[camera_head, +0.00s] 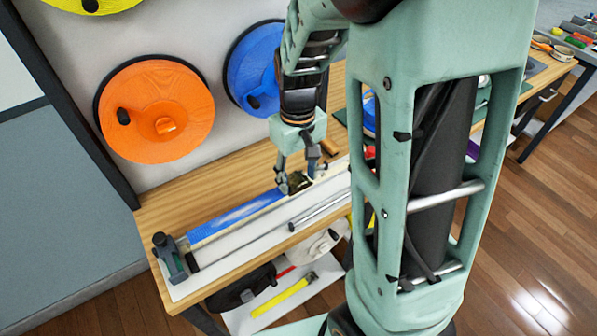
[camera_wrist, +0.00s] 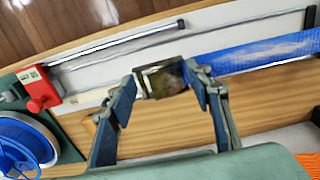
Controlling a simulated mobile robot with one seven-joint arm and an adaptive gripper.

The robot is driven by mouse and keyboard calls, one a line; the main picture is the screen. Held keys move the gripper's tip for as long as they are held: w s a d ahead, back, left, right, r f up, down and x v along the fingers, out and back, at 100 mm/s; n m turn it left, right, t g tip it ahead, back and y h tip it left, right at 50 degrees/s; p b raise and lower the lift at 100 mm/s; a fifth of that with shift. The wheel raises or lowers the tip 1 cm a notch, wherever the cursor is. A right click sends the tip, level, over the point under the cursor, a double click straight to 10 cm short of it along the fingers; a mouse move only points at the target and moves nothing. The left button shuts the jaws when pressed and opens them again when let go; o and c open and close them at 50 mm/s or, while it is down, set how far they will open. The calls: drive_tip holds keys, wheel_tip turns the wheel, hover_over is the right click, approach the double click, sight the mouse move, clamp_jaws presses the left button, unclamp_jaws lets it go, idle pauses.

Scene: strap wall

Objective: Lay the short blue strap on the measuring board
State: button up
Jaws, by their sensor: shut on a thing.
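A blue strap (camera_head: 235,215) with a pale shiny patch lies along the white measuring board (camera_head: 232,243) in the head view. It also shows at the right in the wrist view (camera_wrist: 268,52). My gripper (camera_head: 297,180) is over the board at the strap's right end. Its fingers (camera_wrist: 160,82) are shut on the dark metal buckle (camera_wrist: 161,77) at that end. The buckle appears at or just above the board; I cannot tell whether it touches. My arm hides much of the board's right part in the head view.
A dark green end block (camera_head: 169,257) stands at the board's left end, and a red block (camera_wrist: 40,89) shows at its other end. A thin rod (camera_head: 319,211) lies along the board. Orange (camera_head: 190,101) and blue (camera_head: 250,72) reels hang on the wall behind.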

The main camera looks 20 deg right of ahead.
wheel_tip(320, 180, down, 9)
drive_tip(key=b, duration=0.6)
drive_tip(key=shift+f+b, duration=0.1)
drive_tip(key=shift+b, duration=0.25)
drive_tip(key=o, duration=1.3)
wheel_tip(320, 180, up, 12)
drive_tip(key=shift+r, duration=0.1)
